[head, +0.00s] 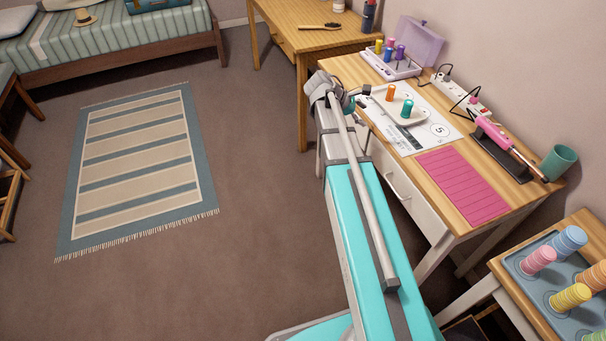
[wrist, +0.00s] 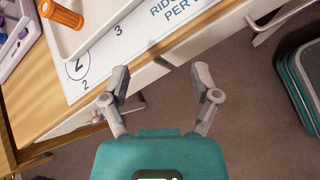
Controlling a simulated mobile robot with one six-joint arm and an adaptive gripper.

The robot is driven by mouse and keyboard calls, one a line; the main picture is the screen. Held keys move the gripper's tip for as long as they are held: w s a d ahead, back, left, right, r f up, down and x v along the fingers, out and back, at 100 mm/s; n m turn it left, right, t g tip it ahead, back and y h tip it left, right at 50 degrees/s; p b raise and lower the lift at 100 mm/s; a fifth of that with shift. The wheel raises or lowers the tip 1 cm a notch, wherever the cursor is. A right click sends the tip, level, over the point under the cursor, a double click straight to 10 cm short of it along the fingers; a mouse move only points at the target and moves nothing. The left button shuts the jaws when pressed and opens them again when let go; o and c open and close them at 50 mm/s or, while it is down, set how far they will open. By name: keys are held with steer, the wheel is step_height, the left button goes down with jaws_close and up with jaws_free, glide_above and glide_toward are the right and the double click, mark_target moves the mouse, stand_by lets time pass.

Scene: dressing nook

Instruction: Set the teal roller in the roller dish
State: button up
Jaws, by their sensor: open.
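The teal roller (head: 407,109) stands upright toward the right end of the shallow white roller dish (head: 376,100), apparently inside its rim. In the wrist view the orange roller (wrist: 62,14) and a corner of the dish (wrist: 82,42) show at the upper left; the teal roller is out of that view. My gripper (wrist: 161,73) is open and empty, at the front edge of the desk, apart from both rollers. In the head view my arm partly hides it.
A printed sheet (head: 436,131) lies under the dish, beside a pink ridged mat (head: 462,187). A pink styling tool (head: 497,137), power strip (head: 462,93) and open lilac case (head: 417,42) line the back. A tray of rollers (head: 540,298) sits at lower right.

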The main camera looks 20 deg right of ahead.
steer(key=s+a+f+m+y, duration=0.2)
steer(key=s+a+m+y, duration=0.1)
steer(key=a, duration=0.5)
steer(key=s+a+f+m+y, duration=0.2)
steer(key=s+a+m, duration=0.3)
steer(key=a, duration=0.3)
steer(key=s+a+f+m+t+y, duration=0.1)
steer(key=s+a+m+y, duration=0.3)
steer(key=a, duration=0.5)
steer(key=shift+s+f+y, duration=0.6)
steer(key=shift+s+f, duration=0.3)
steer(key=shift+s, duration=0.35)
